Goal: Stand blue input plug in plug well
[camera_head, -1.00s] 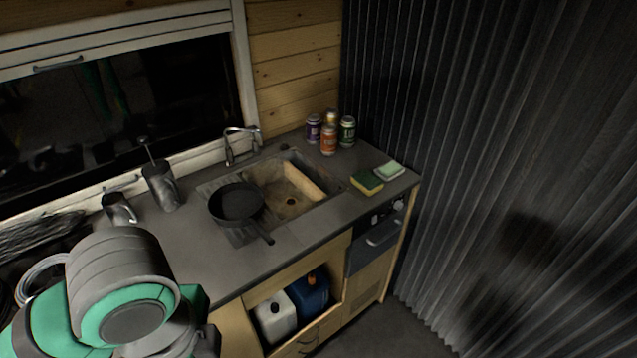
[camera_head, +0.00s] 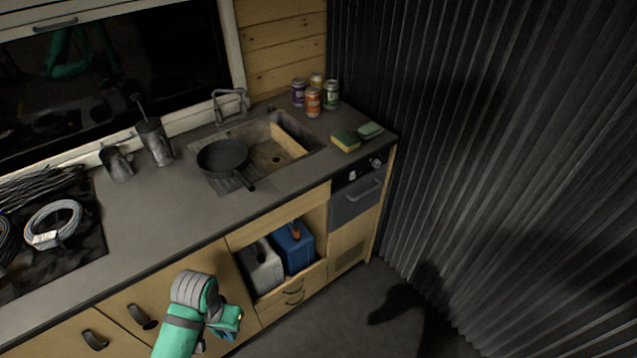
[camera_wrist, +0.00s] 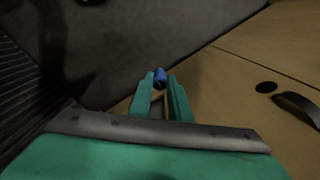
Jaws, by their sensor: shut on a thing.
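In the wrist view the blue input plug (camera_wrist: 160,76) is a small blue cylinder with a dark near end, at the tips of my gripper (camera_wrist: 160,84). The two green fingers are shut on it from either side. In the head view my gripper (camera_head: 230,322) hangs low in front of the wooden cabinet fronts, below the countertop. I cannot make out the plug in the head view. I cannot pick out a plug well in either view.
A coiled cable (camera_head: 52,222) lies at left. Two jugs stand in an open cabinet bay. A dark corrugated wall (camera_head: 500,150) bounds the right.

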